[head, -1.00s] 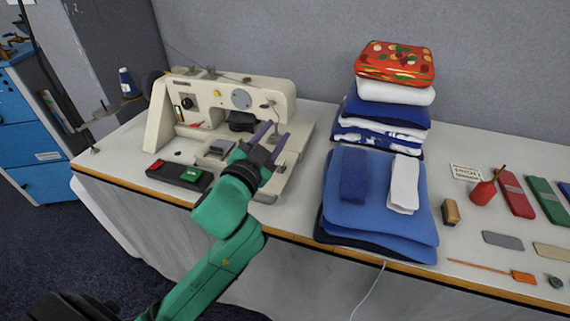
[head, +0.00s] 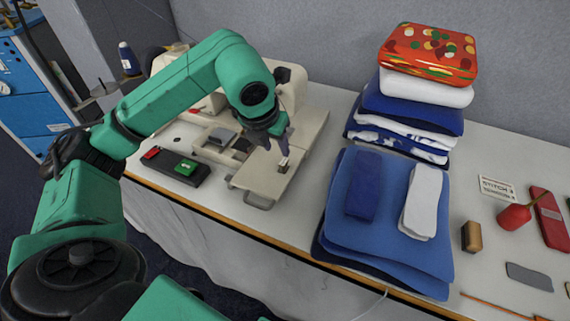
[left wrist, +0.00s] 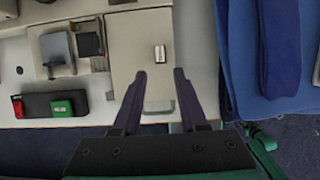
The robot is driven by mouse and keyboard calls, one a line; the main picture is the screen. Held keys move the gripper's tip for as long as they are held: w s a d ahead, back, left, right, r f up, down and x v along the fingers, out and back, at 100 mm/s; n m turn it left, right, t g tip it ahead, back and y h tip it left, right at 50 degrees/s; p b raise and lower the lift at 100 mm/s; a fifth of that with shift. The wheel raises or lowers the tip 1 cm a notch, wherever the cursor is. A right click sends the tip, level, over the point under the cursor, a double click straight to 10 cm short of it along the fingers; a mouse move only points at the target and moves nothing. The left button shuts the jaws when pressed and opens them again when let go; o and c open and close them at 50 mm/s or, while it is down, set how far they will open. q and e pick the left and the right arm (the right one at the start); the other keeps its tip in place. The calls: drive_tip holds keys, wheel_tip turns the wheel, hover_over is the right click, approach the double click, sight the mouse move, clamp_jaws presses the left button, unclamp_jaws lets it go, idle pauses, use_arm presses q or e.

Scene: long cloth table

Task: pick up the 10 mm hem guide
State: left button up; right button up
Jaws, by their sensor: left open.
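A small silver metal piece, which looks like the hem guide (left wrist: 160,54), lies on the pale bed of the sewing machine (left wrist: 135,32). No size marking on it can be read. In the head view the hem guide (head: 283,166) shows just beside my left fingertips. My left gripper (head: 277,148) is open and empty, pointing down over the machine bed. In the left wrist view its two fingers (left wrist: 160,75) stand apart, with the hem guide centred just beyond their tips. My left arm hides much of the sewing machine (head: 300,125) in the head view. My right gripper is not in view.
A black pedal box with red and green buttons (head: 176,170) lies left of the machine. Folded blue cloths (head: 340,215) and a taller fabric stack (head: 410,105) stand to the right. Small tools, including a red bulb (head: 514,217), lie farther right.

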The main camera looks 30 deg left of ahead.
sight(283, 163)
use_arm(q)
drive_tip(key=p+x, duration=0.2)
drive_tip(key=x, duration=0.7)
drive_tip(key=shift+w+f, duration=0.15)
drive_tip(key=shift+f, duration=0.25)
clamp_jaws()
